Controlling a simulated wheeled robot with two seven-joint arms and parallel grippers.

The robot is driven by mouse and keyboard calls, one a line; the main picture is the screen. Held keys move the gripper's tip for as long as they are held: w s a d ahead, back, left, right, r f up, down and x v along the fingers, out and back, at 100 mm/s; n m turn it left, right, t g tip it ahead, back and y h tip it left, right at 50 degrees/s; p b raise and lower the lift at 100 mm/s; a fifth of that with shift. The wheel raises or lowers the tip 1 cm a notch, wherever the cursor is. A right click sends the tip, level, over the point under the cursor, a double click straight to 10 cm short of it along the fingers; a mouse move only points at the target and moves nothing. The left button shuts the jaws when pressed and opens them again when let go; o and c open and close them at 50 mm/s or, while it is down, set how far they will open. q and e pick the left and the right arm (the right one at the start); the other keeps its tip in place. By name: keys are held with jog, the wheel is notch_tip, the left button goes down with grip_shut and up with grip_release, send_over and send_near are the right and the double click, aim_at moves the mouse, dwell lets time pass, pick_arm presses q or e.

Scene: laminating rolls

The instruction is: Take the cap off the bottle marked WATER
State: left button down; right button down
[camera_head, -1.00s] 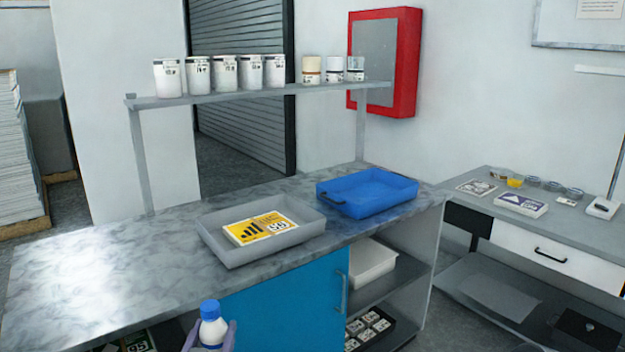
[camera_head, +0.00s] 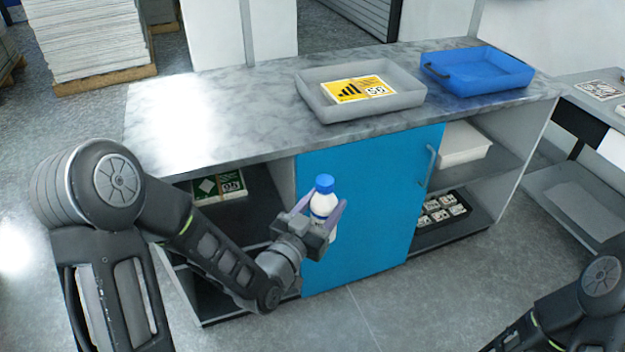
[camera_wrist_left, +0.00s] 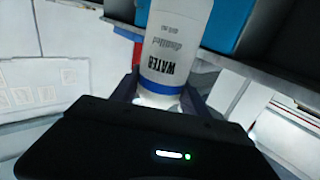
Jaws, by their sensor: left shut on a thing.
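The gripper is shut around the bottle's body, below the cap. In the left wrist view the bottle (camera_wrist_left: 178,38) shows the printed word WATER and a blue band, between the fingers of my left gripper (camera_wrist_left: 165,92). The cap is outside that view. Part of my right arm shows at the lower right of the head view; its gripper is out of the frame.
The counter (camera_head: 220,110) carries a grey tray (camera_head: 410,100) with a yellow pack and a blue tray (camera_head: 500,80). The blue door (camera_head: 365,240) lies behind the bottle. Open shelves (camera_head: 500,165) flank it. The counter's left part and the floor in front are clear.

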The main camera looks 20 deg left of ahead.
pick_arm(q)
jog(key=s+d+f+m+g+h, duration=0.3)
jog(key=s+d+f+m+h, duration=0.2)
jog(key=d+f+h, duration=0.2)
jog(key=d+f, duration=0.2)
jog(key=d, duration=0.1)
jog(key=shift+s+d+f+g+h, duration=0.25)
jog(key=shift+g+h, duration=0.05)
jog(key=shift+g, duration=0.1)
pick_arm(e)
jog(key=c, duration=2.1)
grip_release()
